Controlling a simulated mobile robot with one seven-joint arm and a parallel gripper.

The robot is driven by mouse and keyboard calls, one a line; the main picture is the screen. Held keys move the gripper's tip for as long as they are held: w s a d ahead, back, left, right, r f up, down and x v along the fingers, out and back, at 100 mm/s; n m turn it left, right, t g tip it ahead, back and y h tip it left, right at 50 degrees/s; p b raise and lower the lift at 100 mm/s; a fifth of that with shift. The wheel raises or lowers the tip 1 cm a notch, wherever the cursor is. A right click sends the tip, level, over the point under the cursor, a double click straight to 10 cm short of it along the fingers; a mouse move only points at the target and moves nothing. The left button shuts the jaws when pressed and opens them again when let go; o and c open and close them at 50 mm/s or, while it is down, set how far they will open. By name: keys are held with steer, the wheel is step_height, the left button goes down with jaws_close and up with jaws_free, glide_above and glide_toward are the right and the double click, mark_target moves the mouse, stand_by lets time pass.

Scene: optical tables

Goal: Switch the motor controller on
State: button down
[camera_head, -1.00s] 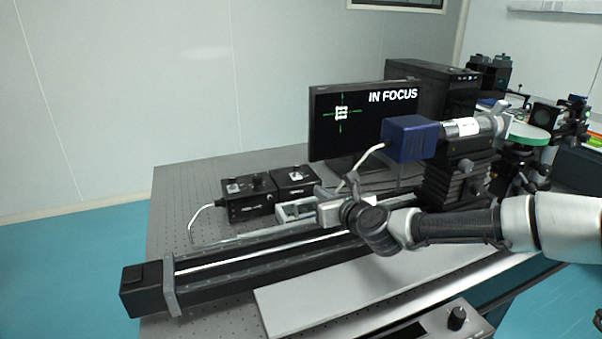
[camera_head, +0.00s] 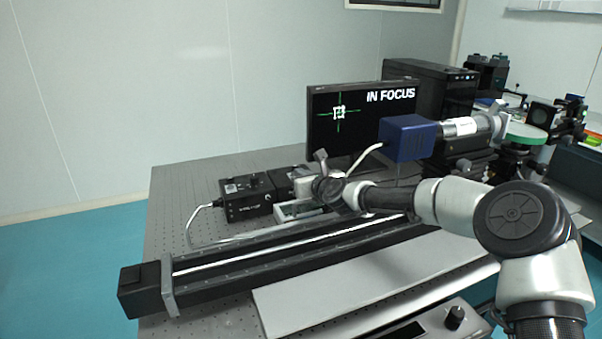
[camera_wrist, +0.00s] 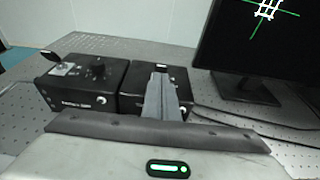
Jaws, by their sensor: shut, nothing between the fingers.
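Two black control boxes stand side by side on the optical table. The left box (camera_head: 246,204) has a knob and a small switch plate on top, and a cable leaves its left side; it also shows in the wrist view (camera_wrist: 72,103). The right box (camera_head: 282,180) is partly hidden by my gripper; it also shows in the wrist view (camera_wrist: 133,106). Their labels are too small to read, so I cannot tell which is the motor controller. My gripper (camera_wrist: 162,82) is shut and empty, its fingers in front of the right box. Whether they touch it is unclear.
A long black rail (camera_head: 230,275) lies in front of the boxes. A monitor (camera_head: 323,135) reading "IN FOCUS" stands behind, right of them. A blue camera (camera_head: 407,138) is mounted further right. The table (camera_head: 180,195) is bare left of the boxes.

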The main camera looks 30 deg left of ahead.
steer(key=shift+w+a+r, duration=0.1)
steer(key=shift+w+a, duration=0.05)
steer(key=shift+r, duration=0.1)
steer(key=p, duration=0.2)
steer(key=shift+a+r+p, duration=0.1)
steer(key=shift+r+p, duration=0.1)
steer(key=shift+p, duration=0.2)
